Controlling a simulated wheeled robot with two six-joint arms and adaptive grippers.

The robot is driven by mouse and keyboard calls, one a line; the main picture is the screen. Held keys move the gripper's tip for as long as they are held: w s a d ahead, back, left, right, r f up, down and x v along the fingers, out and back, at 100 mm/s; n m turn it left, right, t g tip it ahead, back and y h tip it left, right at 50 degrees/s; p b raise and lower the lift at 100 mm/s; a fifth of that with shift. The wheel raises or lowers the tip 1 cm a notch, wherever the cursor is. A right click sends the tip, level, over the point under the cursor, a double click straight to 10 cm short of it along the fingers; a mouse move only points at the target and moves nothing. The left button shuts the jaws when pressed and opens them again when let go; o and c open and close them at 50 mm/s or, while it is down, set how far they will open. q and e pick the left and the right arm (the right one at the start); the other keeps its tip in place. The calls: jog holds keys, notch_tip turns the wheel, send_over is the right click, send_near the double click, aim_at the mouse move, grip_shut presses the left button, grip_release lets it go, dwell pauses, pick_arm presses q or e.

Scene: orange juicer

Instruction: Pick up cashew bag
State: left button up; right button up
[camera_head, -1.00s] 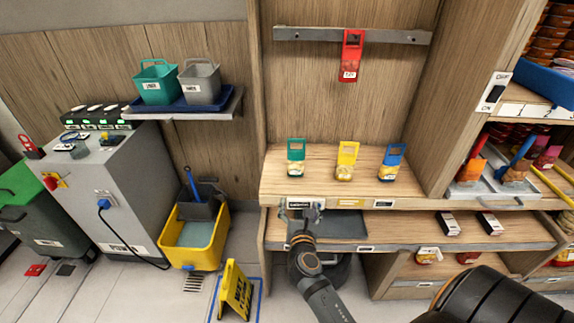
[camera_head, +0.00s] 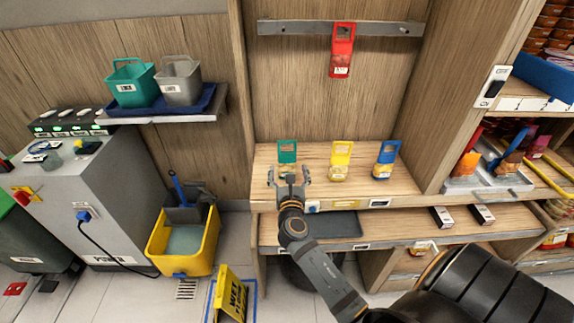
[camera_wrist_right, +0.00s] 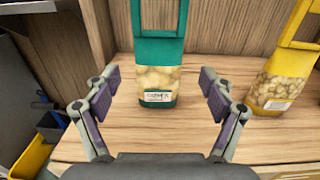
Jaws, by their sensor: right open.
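The cashew bag is the green bag (camera_wrist_right: 158,72) standing upright on the wooden shelf, with a handle loop on top and a clear lower part showing pale nuts. Its small label reads roughly "cashews". In the head view the green bag (camera_head: 287,152) stands at the left end of the row, its lower part hidden by my gripper. My right gripper (camera_head: 288,174) is open in front of it. In the right wrist view the fingers of my right gripper (camera_wrist_right: 158,88) are spread to either side of the bag, with gaps on both sides. My left gripper is not seen.
A yellow bag (camera_head: 340,160) and a blue bag (camera_head: 386,160) stand to the right on the same shelf (camera_head: 415,188). A red bag (camera_head: 342,50) hangs on the rail above. A wooden side wall stands left of the green bag.

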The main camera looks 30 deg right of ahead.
jog(key=shift+w+d+r, duration=0.2)
jog(key=shift+w, duration=0.15)
jog(key=x, duration=0.4)
jog(key=shift+w+f, duration=0.25)
jog(key=shift+f, duration=0.1)
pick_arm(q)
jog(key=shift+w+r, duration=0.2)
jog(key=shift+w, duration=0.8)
pick_arm(e)
jog(key=shift+s+r, duration=0.1)
jog(key=shift+s, duration=0.05)
jog(key=shift+c, duration=1.3)
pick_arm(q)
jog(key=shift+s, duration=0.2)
pick_arm(e)
jog(key=c, duration=1)
notch_tip(320, 180, up, 12)
jog(key=p, duration=0.4)
jog(key=shift+r+p, duration=0.1)
jog(key=shift+p, duration=0.3)
pick_arm(q)
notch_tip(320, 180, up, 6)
jog(key=p, duration=0.2)
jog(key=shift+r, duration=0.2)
pick_arm(e)
notch_tip(320, 180, up, 16)
send_over(287, 164)
jog(key=w, duration=0.1)
jog(key=shift+d, duration=0.35)
